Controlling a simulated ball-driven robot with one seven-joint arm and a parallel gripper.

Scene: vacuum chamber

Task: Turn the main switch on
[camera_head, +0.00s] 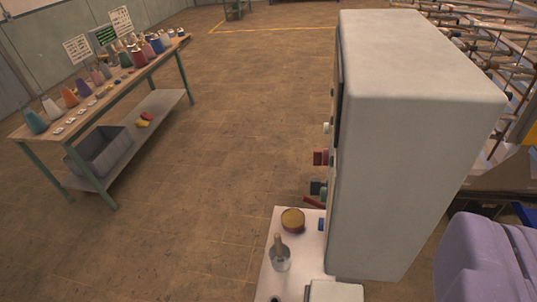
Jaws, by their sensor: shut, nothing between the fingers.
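A tall light-grey cabinet (400,150) stands right of centre, seen from its side and top. Its control face points left and shows almost edge-on. Along that edge a white knob (327,128), a red switch or knob (319,158) and a dark knob (317,188) stick out, one below another. A small red piece (314,202) shows just below them. I cannot tell which of these is the main switch, or what position any is in. My gripper does not show in this view.
A white surface (262,288) at the cabinet's foot holds a round brown-topped tin (292,220) and a metal cup (280,259). A purple object (485,262) is at bottom right, racks (480,40) behind. A workbench (75,108) with coloured cones stands left. Floor between is clear.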

